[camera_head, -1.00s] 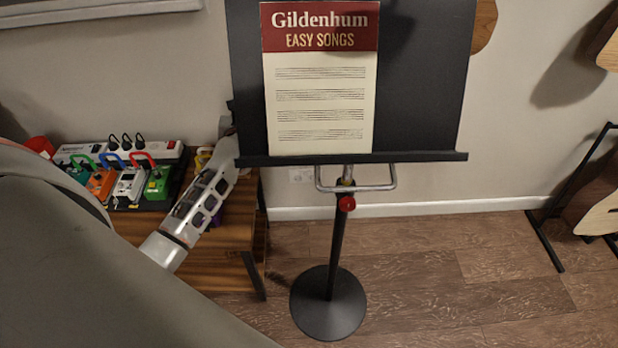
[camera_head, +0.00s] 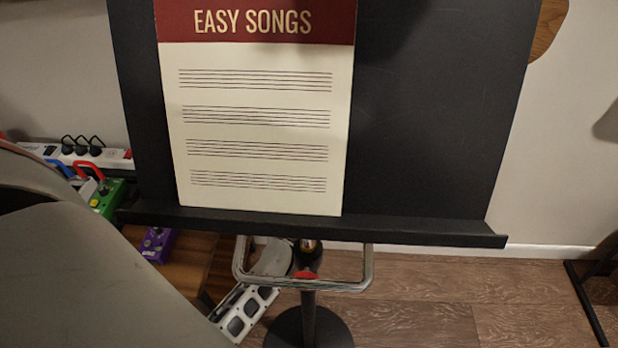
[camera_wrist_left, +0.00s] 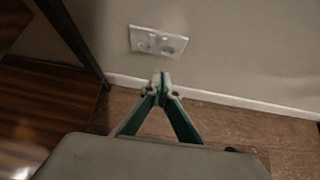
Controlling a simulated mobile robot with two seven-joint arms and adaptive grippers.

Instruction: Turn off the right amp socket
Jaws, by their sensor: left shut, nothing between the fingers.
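A double wall socket plate (camera_wrist_left: 158,42) shows in the left wrist view, low on the wall above the skirting board. Its right half holds the right socket (camera_wrist_left: 173,47); its switch position is too small to tell. My left gripper (camera_wrist_left: 161,80) is shut and empty, its fingertips pointing toward the wall below the plate and appearing apart from it. My right gripper is not in view.
A black music stand (camera_head: 430,130) with a song sheet (camera_head: 255,130) fills the head view, close in front. A power strip (camera_head: 75,153) and pedals, including a purple one (camera_head: 157,243), sit on a wooden table at left.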

